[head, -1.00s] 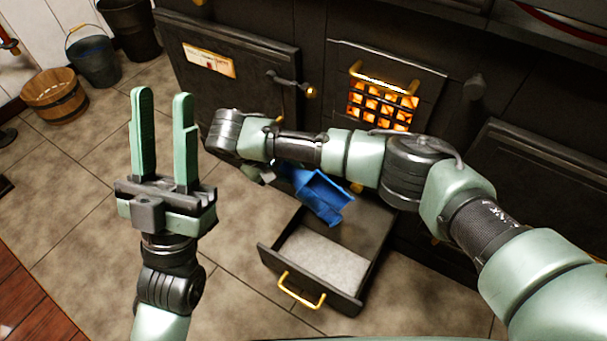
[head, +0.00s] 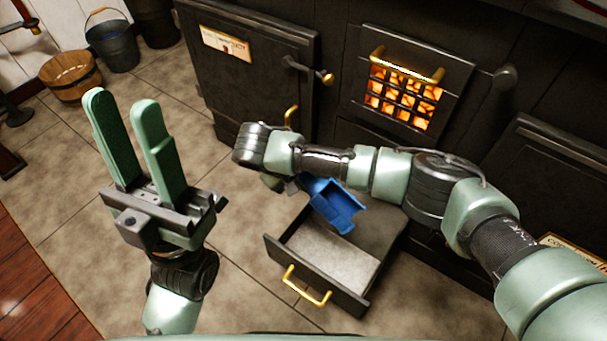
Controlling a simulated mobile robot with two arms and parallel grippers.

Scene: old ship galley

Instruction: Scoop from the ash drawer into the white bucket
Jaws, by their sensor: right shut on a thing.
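The ash drawer (head: 372,297) is pulled out of the black stove near the floor. It has a brass handle and a level layer of pale grey ash (head: 325,258) inside. My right gripper (head: 282,185), mostly hidden by its own wrist, is shut on a blue scoop (head: 336,204). The scoop is over the rear part of the drawer, tilted with its open end down toward the front right. Its contents, if any, cannot be made out. My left gripper (head: 124,98) is open and empty, fingers pointing up, left of the drawer. No white bucket is in view.
A wooden tub (head: 71,77), a grey metal bucket (head: 113,46) and a black bin (head: 155,22) stand at the back left. The stove (head: 250,70) has a glowing grate (head: 403,96) above the drawer. The tiled floor left of the drawer is clear.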

